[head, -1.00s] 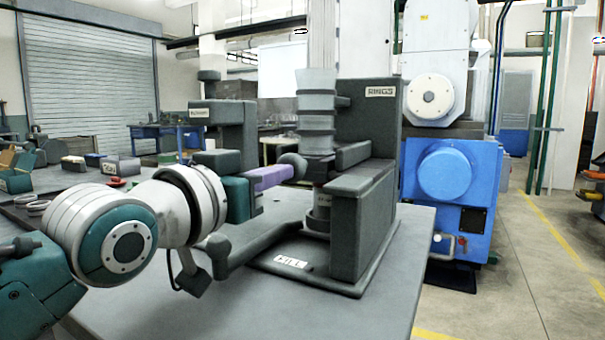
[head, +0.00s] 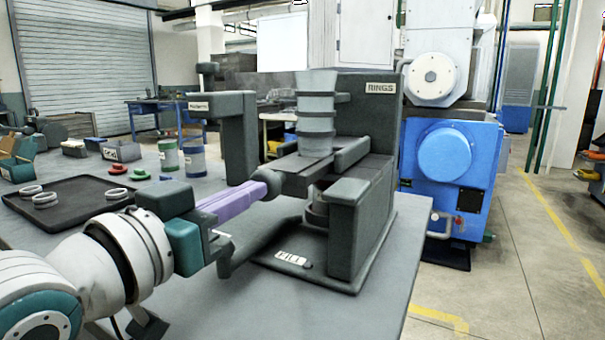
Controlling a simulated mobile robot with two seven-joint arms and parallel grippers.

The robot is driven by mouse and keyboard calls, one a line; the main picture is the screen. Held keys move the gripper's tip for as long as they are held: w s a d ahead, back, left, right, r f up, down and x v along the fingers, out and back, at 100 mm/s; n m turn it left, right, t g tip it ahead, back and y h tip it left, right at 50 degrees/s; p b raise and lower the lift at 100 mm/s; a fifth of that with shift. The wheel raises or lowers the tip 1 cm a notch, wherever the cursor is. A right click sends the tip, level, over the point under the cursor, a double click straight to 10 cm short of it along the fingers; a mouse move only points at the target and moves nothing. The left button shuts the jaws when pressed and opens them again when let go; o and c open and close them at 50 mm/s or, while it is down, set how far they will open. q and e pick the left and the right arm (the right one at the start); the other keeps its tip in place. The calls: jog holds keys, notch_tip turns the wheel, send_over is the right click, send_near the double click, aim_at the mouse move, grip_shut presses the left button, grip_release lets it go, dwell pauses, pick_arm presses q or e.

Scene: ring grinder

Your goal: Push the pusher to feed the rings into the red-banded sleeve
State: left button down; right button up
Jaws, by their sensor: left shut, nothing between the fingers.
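The ring machine stands on the table with an upright grey tube (head: 317,108) at its front, marked by several dark bands. The pusher, a dark bar (head: 305,175) with a rounded knob (head: 270,181), sticks out to the left below the tube. My left gripper (head: 260,188) is shut and empty. Its purple fingers point right, with their tips at the knob; they appear to touch it. A dark round part (head: 316,212) shows partly under the pusher's channel. I see no red band on it, and the sleeve cannot be made out. My right gripper is out of view.
A dark post (head: 238,135) rises left of the pusher. A black tray (head: 75,215) holding several pale rings lies on the table at left. Green-banded (head: 168,155) and blue-banded (head: 195,157) cups stand behind, near a red ring (head: 118,168). A blue machine (head: 450,190) is at right.

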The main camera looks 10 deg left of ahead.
pick_arm(q)
jog(key=shift+s, duration=0.1)
jog(key=shift+p+v, duration=1.5)
jog(key=shift+v, duration=0.9)
jog(key=shift+a, duration=0.1)
jog(key=s+a+r+n+g+y+p, duration=0.1)
jog(key=s+a+r+g+y+p, duration=0.1)
jog(key=s+g+p, duration=0.5)
jog(key=s+a+r+g+y+p, duration=0.15)
jog(key=s+p, duration=0.35)
jog(key=s, duration=0.5)
jog(key=s+a+r+n+g+y+p, duration=0.1)
jog(key=s+r+g+y+p, duration=0.15)
jog(key=s+g+p, duration=0.45)
notch_tip(320, 180, up, 35)
jog(key=t+p, duration=0.2)
jog(key=p, duration=3.3)
jog(key=shift+r+p, duration=0.2)
jog(key=shift+p, duration=0.1)
